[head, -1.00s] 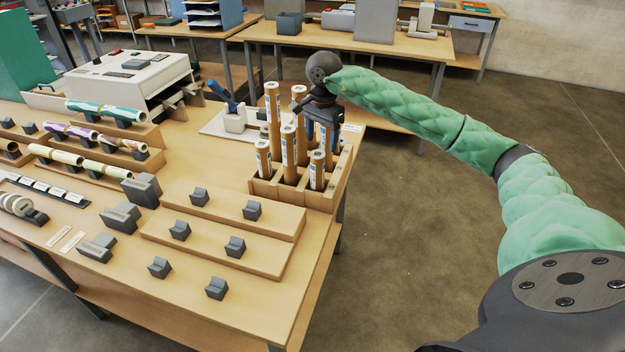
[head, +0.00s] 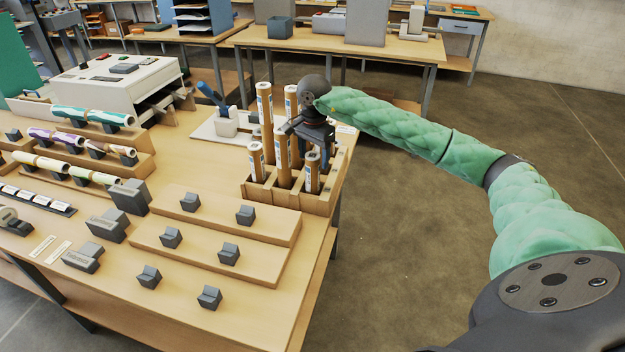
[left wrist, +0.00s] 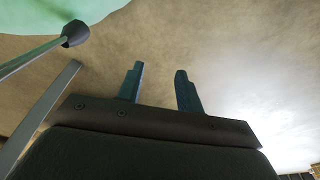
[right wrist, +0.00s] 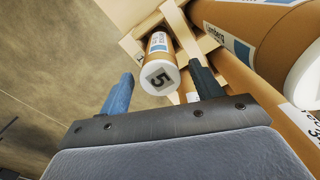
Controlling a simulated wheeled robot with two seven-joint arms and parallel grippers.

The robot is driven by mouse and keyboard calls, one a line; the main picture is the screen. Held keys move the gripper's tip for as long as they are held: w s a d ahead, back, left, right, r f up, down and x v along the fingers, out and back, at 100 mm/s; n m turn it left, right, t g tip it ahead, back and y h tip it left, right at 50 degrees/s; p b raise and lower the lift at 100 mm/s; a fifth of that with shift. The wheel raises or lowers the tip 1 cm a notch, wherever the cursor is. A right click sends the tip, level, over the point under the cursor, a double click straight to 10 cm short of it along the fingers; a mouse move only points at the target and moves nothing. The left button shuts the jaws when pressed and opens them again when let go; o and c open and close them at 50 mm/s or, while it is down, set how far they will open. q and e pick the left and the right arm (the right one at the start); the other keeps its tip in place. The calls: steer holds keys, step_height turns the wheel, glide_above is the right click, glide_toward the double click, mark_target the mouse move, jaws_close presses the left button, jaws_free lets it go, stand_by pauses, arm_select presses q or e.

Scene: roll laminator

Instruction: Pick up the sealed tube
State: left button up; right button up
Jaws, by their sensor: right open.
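Several brown cardboard tubes with pale ends and labels stand upright in a wooden rack (head: 322,204) at the table's right end. I cannot tell which is the sealed one. My right gripper (head: 311,150) is over the rack's right side, pointing down, partly hiding the tubes behind it. In the right wrist view my right gripper (right wrist: 160,80) is open. My left gripper (left wrist: 159,82) is open and empty over bare floor.
Taller tubes (right wrist: 260,25) stand close beside my right gripper. A white tray (head: 213,130) with a blue-handled tool lies behind the rack. Grey cradles on stepped wooden boards (head: 210,246) fill the front. A white laminator (head: 118,88) stands at left. The floor right of the table is clear.

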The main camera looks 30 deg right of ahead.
mark_target(313, 168)
steer(key=f+p, duration=0.3)
steer(key=f, duration=0.1)
steer(key=shift+a, duration=0.25)
steer(key=shift+f, duration=0.4)
arm_select(q)
steer(key=s+a+f, duration=0.2)
steer(key=s+f, duration=0.1)
steer(key=s, duration=0.4)
steer(key=shift+s, duration=0.2)
steer(key=shift+a, duration=0.1)
arm_select(e)
steer(key=shift+c, duration=0.3)
steer(key=c, duration=1.1)
